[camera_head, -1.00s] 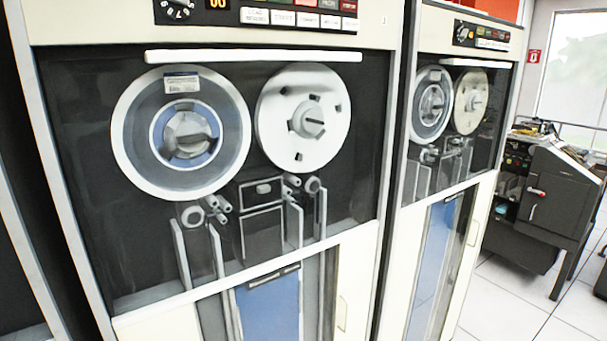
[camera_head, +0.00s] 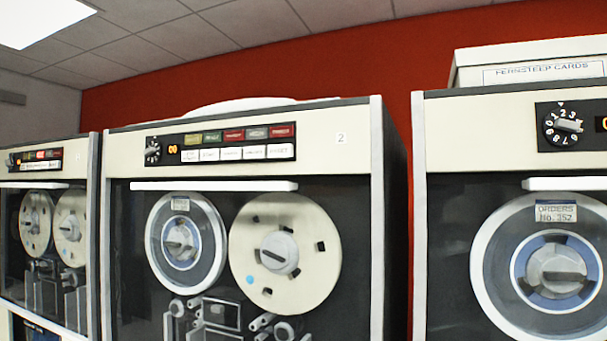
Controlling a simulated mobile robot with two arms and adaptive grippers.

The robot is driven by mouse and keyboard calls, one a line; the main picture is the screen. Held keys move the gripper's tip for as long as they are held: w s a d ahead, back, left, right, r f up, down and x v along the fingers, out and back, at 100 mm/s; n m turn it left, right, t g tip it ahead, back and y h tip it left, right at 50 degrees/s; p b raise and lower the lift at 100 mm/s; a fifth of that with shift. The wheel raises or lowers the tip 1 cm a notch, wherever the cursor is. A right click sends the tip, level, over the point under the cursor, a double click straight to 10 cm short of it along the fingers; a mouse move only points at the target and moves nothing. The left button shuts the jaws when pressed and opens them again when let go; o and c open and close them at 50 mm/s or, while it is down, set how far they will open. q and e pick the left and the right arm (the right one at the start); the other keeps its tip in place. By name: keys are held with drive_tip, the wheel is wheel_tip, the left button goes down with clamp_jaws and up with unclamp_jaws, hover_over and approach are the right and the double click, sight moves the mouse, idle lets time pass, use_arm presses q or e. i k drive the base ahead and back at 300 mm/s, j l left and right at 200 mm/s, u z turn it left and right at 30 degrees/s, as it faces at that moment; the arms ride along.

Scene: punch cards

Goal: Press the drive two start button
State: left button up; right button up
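The tape drive marked 2 (camera_head: 340,156) stands in the middle of the view. Its dark control panel (camera_head: 228,146) runs along the cream top band. It has a row of white buttons (camera_head: 232,153) under a row of green, red and grey lamps (camera_head: 232,136). Neither of my grippers is in view.
Another drive (camera_head: 83,153) stands to the left, and a nearer one (camera_head: 455,135) to the right, past a narrow gap. A white box (camera_head: 540,75) labelled as cards lies on top of the right drive. A red wall (camera_head: 350,65) is behind. The floor is out of view.

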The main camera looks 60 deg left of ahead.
sight(207, 154)
drive_tip(key=u, duration=0.45)
drive_tip(key=k+u, duration=0.1)
drive_tip(key=u, duration=0.75)
drive_tip(key=k+u, duration=0.1)
drive_tip(key=u, duration=0.3)
drive_tip(key=j+u, duration=0.1)
drive_tip(key=u, duration=0.35)
